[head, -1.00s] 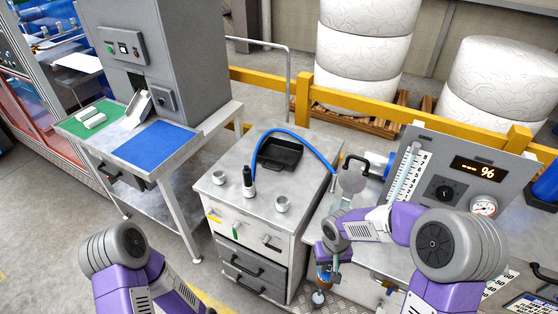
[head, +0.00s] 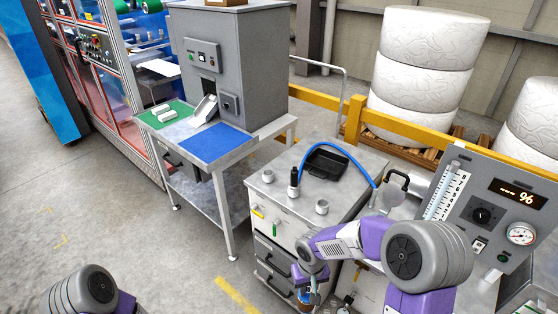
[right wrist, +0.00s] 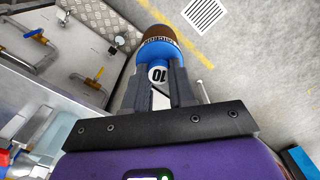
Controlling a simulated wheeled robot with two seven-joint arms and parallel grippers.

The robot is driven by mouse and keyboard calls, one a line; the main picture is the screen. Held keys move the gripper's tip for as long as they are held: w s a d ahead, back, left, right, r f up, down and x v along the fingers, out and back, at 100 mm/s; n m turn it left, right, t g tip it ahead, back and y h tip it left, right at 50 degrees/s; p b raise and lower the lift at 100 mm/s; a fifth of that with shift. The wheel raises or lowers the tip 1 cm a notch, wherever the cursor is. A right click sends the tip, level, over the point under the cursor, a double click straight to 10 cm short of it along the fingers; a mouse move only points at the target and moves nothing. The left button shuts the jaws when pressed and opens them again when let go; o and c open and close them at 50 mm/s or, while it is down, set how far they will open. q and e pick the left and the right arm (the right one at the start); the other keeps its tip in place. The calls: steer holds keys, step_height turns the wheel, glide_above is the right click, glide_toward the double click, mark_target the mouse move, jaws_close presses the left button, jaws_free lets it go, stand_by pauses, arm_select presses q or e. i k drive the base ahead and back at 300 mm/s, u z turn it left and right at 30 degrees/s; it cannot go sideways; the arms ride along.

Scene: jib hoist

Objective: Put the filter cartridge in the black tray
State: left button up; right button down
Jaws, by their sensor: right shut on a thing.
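The black tray (head: 327,160) lies open and empty-looking on top of the grey cabinet in the head view. My right gripper (head: 308,290) is low in front of the cabinet's drawers, below and nearer than the tray. In the right wrist view my right gripper (right wrist: 160,78) is shut on a blue cylinder with a brown, lettered end, which appears to be the filter cartridge (right wrist: 158,50). In the head view only a small part of it shows at the gripper. My left gripper is out of frame; only a link of that arm shows.
A blue hose (head: 350,158) arches beside the tray. A black-topped bottle (head: 294,182) and two small grey cups (head: 322,207) stand near the cabinet's front edge. A gauge panel (head: 490,210) is at right.

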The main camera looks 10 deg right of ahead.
mark_target(325, 166)
steer(key=u, duration=1.05)
steer(key=i, duration=1.35)
steer(key=z, duration=1.45)
